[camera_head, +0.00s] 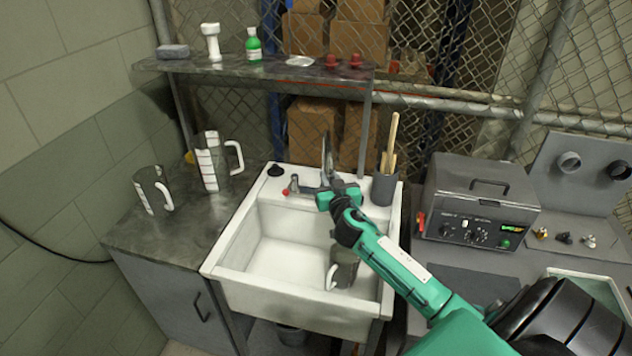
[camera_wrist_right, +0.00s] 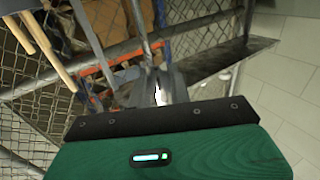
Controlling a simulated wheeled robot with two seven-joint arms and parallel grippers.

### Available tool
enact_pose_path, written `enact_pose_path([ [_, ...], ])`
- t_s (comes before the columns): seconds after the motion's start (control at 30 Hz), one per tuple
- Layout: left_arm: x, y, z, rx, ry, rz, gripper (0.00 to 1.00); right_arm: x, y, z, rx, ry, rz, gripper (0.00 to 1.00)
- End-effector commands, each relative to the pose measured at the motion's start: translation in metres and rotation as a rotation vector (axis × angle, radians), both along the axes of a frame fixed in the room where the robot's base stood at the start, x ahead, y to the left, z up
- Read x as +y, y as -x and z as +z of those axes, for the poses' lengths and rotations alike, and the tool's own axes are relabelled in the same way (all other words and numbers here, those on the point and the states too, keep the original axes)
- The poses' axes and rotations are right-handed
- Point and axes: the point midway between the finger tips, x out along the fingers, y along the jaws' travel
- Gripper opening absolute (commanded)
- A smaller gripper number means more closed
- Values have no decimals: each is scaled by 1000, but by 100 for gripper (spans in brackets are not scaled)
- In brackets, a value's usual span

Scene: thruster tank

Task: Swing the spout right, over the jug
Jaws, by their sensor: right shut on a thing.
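The white sink (camera_head: 270,250) stands in the middle of the head view. A tap with a red knob (camera_head: 293,185) sits on its back ledge, and its grey spout (camera_head: 310,190) runs right towards my gripper. My right gripper (camera_head: 327,182) is shut on the spout, whose end is mostly hidden by the gripper. A dark jug with a white handle (camera_head: 332,277) stands in the right part of the basin, partly hidden by my right arm. In the right wrist view a grey metal piece (camera_wrist_right: 158,85) shows just beyond the gripper body. My left gripper is not in view.
Two clear measuring jugs (camera_head: 212,165) (camera_head: 153,190) stand on the counter (camera_head: 150,235) at left. A grey holder with wooden sticks (camera_head: 384,188) stands close right of my gripper. A shelf (camera_head: 270,70) hangs behind; a grey control box (camera_head: 480,205) is at right.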

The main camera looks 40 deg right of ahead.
Motion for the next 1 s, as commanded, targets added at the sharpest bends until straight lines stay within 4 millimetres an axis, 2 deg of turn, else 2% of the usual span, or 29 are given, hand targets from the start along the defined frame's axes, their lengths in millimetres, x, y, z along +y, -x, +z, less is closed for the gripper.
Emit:
enact_pose_path([
  [0.2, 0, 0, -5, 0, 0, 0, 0, -28, 16, -1, 4, 4, 139, 0],
  [0.43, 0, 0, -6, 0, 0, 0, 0, -46, 23, -1, 2, -2, 134, 0],
  [1.0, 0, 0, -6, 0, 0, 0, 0, -54, 25, 0, 2, -1, 133, 0],
])
